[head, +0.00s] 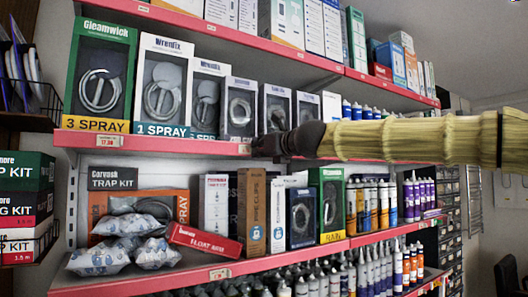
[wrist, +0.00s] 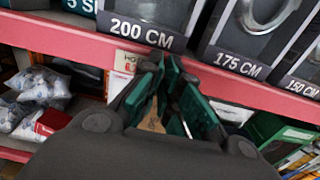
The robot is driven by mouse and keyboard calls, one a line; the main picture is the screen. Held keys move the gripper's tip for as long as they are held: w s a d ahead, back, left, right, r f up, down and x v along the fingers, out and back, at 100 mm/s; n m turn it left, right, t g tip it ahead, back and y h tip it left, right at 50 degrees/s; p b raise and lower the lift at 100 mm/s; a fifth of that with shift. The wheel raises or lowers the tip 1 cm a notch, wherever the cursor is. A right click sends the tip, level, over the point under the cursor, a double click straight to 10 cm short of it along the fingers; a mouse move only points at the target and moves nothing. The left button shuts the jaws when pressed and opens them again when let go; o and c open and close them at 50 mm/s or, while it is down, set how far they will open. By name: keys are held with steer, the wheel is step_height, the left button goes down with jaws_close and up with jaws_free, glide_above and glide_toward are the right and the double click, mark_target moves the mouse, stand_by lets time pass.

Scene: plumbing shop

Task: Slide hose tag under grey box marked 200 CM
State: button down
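The grey box marked 200 CM (wrist: 143,27) stands on the middle shelf; it also shows in the head view (head: 239,108). The hose tag (wrist: 125,62) is a small white card with red print on the red shelf edge below this box; most of its text is hidden. In the head view the tag (head: 244,148) is just left of my gripper (head: 283,142). In the wrist view, my gripper (wrist: 166,66) has green-padded fingers whose tips come close together at the shelf edge, right beside the tag. Nothing is visible in its grasp. I cannot tell whether a finger touches the tag.
A 175 CM box (wrist: 243,63) and a 150 CM box (wrist: 300,87) stand to the right. Another price tag (head: 109,141) sits farther left on the same edge. Bagged parts (head: 125,220) and a red carton (head: 204,241) lie on the shelf below. Free room lies before the shelves.

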steer(key=c, duration=1.6)
jaws_free()
steer(key=shift+c, duration=0.2)
steer(key=shift+d, duration=0.1)
steer(key=v, duration=1.2)
